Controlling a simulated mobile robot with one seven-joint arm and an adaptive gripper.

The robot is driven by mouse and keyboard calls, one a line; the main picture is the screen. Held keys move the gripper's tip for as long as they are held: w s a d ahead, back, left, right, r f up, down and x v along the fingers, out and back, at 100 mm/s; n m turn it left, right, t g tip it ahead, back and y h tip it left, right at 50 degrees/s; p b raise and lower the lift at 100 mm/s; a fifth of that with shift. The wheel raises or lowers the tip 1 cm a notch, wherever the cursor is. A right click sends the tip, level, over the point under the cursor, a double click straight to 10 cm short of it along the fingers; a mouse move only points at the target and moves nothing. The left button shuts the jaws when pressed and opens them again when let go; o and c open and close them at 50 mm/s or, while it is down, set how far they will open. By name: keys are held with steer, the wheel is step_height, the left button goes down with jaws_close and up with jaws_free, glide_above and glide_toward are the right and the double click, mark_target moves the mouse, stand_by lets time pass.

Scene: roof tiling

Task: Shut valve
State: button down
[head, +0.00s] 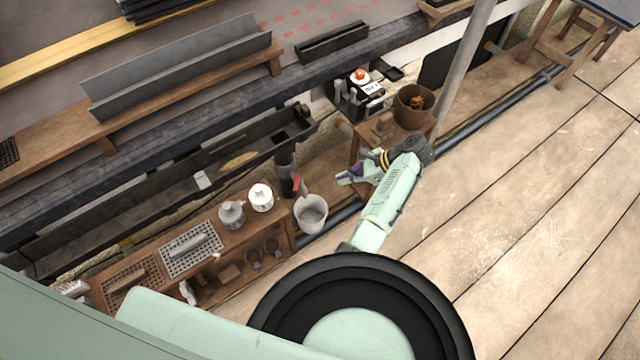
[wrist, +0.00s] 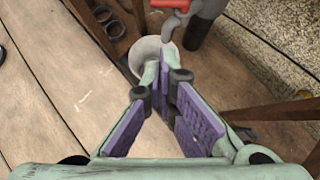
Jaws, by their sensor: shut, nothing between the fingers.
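The valve's red handle (head: 297,185) sits on a small grey tap at the lower end of a dark upright pipe (head: 286,165). In the wrist view the red handle (wrist: 171,4) is partly cut off by the top edge, above the grey tap body (wrist: 178,24). My gripper (head: 342,179) is to the right of the valve in the head view, with purple finger pads pointing towards it. In the wrist view my gripper (wrist: 166,66) is shut and empty, its tips apart from the handle. The handle's full shape is hidden by the frame edge there.
A pale bucket (head: 310,213) stands below the tap. A wooden shelf (head: 225,262) with pots and trays is to its left. A brown pot (head: 412,106) stands on a small wooden stand near my arm. The plank floor (head: 520,200) at right is clear.

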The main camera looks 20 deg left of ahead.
mark_target(297, 183)
steer(key=shift+a, duration=0.1)
steer(key=a+r+b+x, duration=0.1)
steer(key=a+r+x, duration=0.1)
steer(key=x, duration=1)
steer(key=shift+s+a+f, duration=0.25)
steer(key=shift+s+f, duration=0.05)
